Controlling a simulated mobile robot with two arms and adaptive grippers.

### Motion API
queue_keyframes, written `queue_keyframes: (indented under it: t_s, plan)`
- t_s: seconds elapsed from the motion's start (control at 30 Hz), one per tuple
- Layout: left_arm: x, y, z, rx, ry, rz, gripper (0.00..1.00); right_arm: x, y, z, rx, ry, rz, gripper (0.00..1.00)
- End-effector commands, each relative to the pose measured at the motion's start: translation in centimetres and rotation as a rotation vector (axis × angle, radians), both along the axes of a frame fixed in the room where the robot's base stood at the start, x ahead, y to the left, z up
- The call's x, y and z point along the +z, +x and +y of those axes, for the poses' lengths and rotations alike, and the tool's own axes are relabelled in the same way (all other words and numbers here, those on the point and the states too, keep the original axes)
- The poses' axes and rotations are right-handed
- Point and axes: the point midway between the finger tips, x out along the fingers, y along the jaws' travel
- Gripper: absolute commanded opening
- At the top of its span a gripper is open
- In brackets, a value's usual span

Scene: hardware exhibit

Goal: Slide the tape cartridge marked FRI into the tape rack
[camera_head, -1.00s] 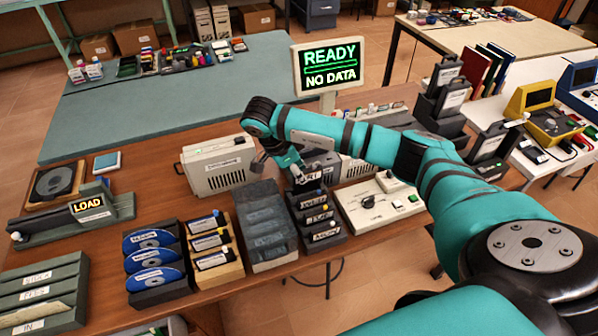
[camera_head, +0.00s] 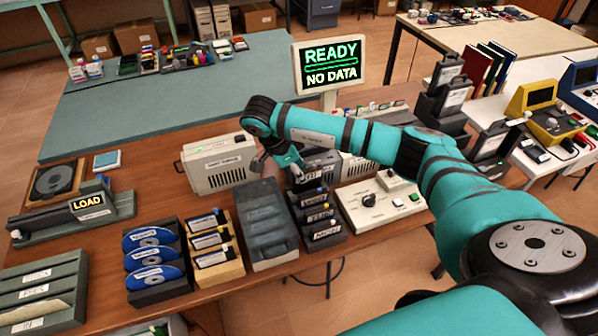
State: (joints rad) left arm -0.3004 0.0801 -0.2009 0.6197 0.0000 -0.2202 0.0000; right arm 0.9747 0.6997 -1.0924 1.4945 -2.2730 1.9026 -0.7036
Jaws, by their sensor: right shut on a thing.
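My right gripper (camera_head: 292,164) reaches over the table from the right and is shut on a dark tape cartridge with a white label (camera_head: 311,174). The label is small and seems to read FRI. The cartridge is at the back end of a dark rack (camera_head: 339,240) that holds several dark cartridges with white labels (camera_head: 321,216). I cannot tell whether the held cartridge touches the rack. A grey stepped case (camera_head: 269,246) stands just left of that rack, and I cannot tell which of the two is the tape rack. My left gripper is not in view.
A beige box (camera_head: 218,163) stands left of my gripper, and a white panel with knobs (camera_head: 378,208) right of the dark rack. A sign (camera_head: 329,66) reading READY, NO DATA stands behind. Blue discs (camera_head: 152,256) and a wooden holder (camera_head: 222,274) are to the left.

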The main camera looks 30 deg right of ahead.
Motion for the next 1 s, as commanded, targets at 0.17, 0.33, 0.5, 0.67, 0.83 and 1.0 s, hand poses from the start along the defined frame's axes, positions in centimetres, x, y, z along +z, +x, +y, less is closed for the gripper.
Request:
queue_keyframes:
  t_s: [0.17,0.33,0.5,0.67,0.83,1.0]
  plan:
    - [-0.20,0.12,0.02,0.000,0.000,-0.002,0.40,-0.17,0.04,-0.05,-0.001,0.000,-0.001,0.00]
    - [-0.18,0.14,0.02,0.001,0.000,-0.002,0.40,-0.16,0.03,-0.04,-0.001,0.000,0.000,0.00]
    - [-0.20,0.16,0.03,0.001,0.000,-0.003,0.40,-0.18,0.02,-0.04,-0.001,0.000,0.000,0.00]
    - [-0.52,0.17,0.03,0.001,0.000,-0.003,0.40,-0.47,0.05,-0.03,-0.001,0.000,-0.001,0.00]
    - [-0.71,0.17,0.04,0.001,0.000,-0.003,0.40,-0.66,0.04,-0.01,-0.001,0.000,0.000,0.00]
    - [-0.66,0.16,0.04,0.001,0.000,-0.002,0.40,-0.61,0.04,-0.01,-0.001,0.000,0.000,0.00]
